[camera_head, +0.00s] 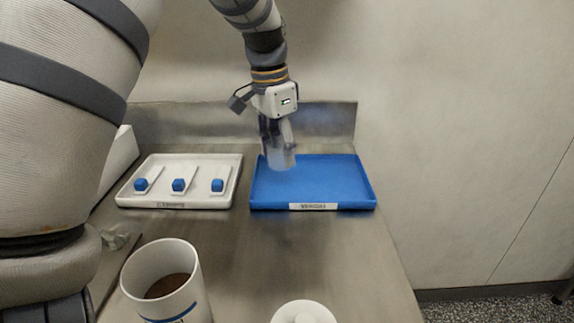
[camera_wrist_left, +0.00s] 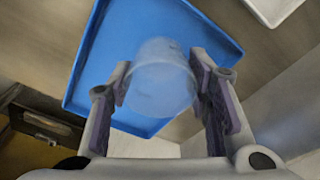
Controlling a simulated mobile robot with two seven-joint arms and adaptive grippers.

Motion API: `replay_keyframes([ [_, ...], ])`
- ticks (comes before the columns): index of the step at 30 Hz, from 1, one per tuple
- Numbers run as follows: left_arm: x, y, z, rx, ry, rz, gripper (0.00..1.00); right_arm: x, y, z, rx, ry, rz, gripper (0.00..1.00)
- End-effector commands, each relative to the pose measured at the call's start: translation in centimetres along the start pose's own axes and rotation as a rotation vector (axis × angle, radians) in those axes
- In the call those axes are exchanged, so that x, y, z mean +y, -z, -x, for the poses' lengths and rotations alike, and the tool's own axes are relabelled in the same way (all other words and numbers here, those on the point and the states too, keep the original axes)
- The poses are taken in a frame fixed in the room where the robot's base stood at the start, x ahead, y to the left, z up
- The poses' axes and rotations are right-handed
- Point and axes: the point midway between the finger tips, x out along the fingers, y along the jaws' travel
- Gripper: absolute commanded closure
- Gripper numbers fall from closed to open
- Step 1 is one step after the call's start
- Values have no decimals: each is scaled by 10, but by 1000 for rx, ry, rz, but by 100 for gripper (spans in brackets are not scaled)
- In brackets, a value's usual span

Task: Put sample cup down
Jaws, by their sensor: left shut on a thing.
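The sample cup (camera_head: 281,160) is a small translucent cup. My left gripper (camera_head: 277,143) is shut on it, with one finger on each side. In the left wrist view the cup (camera_wrist_left: 160,82) sits between the two fingers of the gripper (camera_wrist_left: 162,88). The cup is over the back left part of the blue tray (camera_head: 325,180), which has a white label on its front edge. I cannot tell whether the cup's base touches the tray floor. The blue tray (camera_wrist_left: 88,75) also fills much of the wrist view. My right gripper is not in view.
A white tray (camera_head: 150,198) with several blue-topped items stands left of the blue tray. A white pail (camera_head: 188,300) of brown contents and a white lidded object (camera_head: 303,313) stand at the front. A metal backsplash (camera_head: 325,122) rises behind. The tray's right side is empty.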

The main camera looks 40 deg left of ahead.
Motion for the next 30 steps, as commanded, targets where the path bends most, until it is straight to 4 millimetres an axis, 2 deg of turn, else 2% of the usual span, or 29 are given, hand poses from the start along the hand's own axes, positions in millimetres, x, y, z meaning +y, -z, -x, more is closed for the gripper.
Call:
replay_keyframes([
  [5, 2, 11, -21, -5, -1, -1, 80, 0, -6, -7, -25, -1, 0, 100],
  [9, 2, 7, -44, -1, -2, 1, 80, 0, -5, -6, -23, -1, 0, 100],
  [18, 1, 6, -47, 3, 1, 0, 80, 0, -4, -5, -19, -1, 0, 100],
  [19, 1, 6, -47, 3, 1, 0, 53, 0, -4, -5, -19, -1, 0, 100],
  [21, 1, 6, -47, 3, 1, 0, 37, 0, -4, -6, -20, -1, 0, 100],
  [22, 1, 6, -47, 3, 1, 0, 34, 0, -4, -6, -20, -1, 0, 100],
  [30, 1, 6, -47, 3, 1, -1, 34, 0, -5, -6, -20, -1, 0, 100],
])
